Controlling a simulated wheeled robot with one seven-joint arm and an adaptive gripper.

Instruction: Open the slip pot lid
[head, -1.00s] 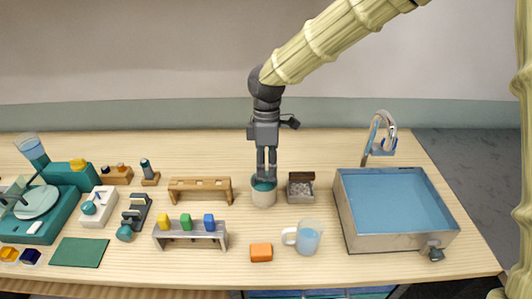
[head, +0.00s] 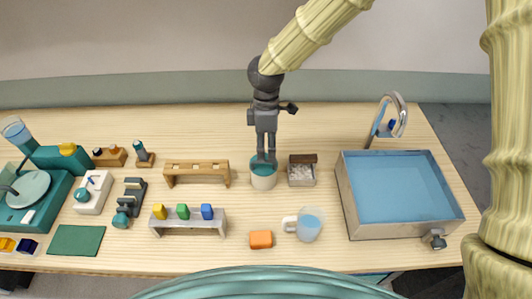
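The slip pot (head: 263,182) is a small cream pot with a teal top, standing upright near the middle of the table. My gripper (head: 264,158) points straight down over it, with its fingertips at the teal top. The fingers are near each other with a thin gap between them. A dark piece at the fingertips covers part of the top. I cannot tell whether it is the lid or its knob, whether the fingers hold it, or whether the lid is raised.
A small box of pale bits (head: 302,172) stands close right of the pot. A wooden rack (head: 197,168) is to the left. A sink basin (head: 350,205) is farther right.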

